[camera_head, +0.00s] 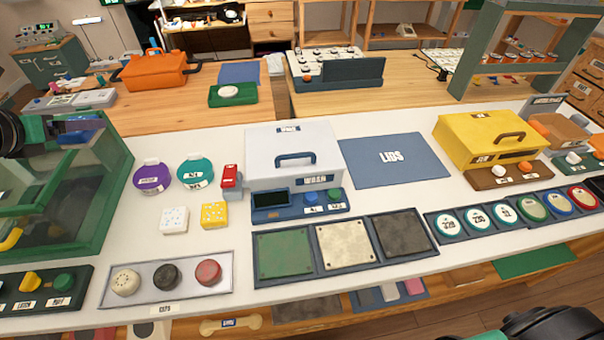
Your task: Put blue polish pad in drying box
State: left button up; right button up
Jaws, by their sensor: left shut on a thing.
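A green-framed box with clear walls (103,203) stands at the left edge; I take it to be the drying box. My left gripper (78,135) is over its back part, shut on a small blue thing (90,124), likely the blue polish pad. The gripper partly hides the blue thing, and I cannot tell whether it is inside the box or above it. A dark panel (15,306) with a yellow lever and a green knob lies in front of the box. Part of my right arm shows at the bottom right; its gripper is out of view.
A purple round pad (152,178) and a teal one (195,171) lie right of the box. White (174,220) and yellow (214,215) blocks lie nearby. A caps tray (140,301) is in front. A white lidded box (293,155) stands mid-table.

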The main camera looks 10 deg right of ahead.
aim_at(135, 212)
pick_arm(q)
jog(key=a+r, duration=0.1)
jog(key=r+n+y, duration=0.1)
jog(key=a+r, duration=0.1)
jog(key=shift+w+a, duration=0.25)
jog(key=shift+a, duration=0.1)
jog(key=shift+f, duration=0.15)
notch_tip(135, 212, down, 28)
jog(key=shift+r+p, duration=0.1)
jog(key=shift+p, duration=0.75)
jog(key=o, duration=1.2)
jog(key=shift+f, duration=0.2)
jog(key=shift+c, duration=0.2)
jog(key=shift+o, duration=0.4)
jog(key=shift+r, duration=0.1)
